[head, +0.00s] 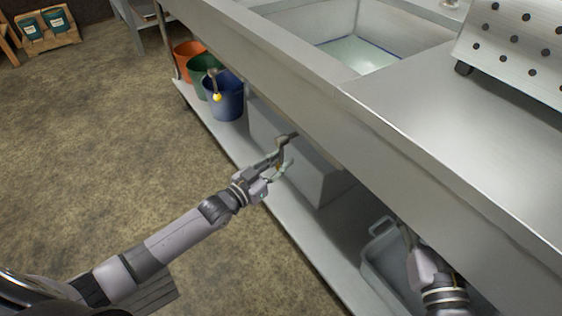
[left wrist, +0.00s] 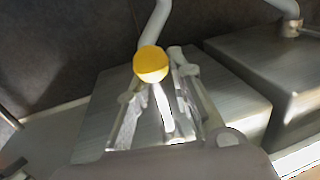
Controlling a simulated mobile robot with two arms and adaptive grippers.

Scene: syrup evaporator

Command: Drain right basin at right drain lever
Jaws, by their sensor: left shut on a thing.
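My left gripper (head: 284,155) is under the front edge of the steel counter, shut on a drain lever. In the left wrist view, the lever's yellow knob (left wrist: 151,64) shows at the fingers (left wrist: 155,110), with a pale pipe behind it. In the head view the fingers mostly hide this lever. Another lever with a yellow knob (head: 217,97) hangs farther left, in front of the buckets. A basin (head: 362,52) in the counter top shows a pale floor with a blue outline; I cannot tell its liquid level. My right gripper (head: 408,238) is low at the right; its fingers are unclear.
Orange (head: 183,60), green (head: 196,72) and blue (head: 226,100) buckets stand on the lower shelf (head: 215,130). A grey tub (head: 375,262) is by my right gripper. A perforated steel box (head: 515,50) stands on the counter (head: 450,110).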

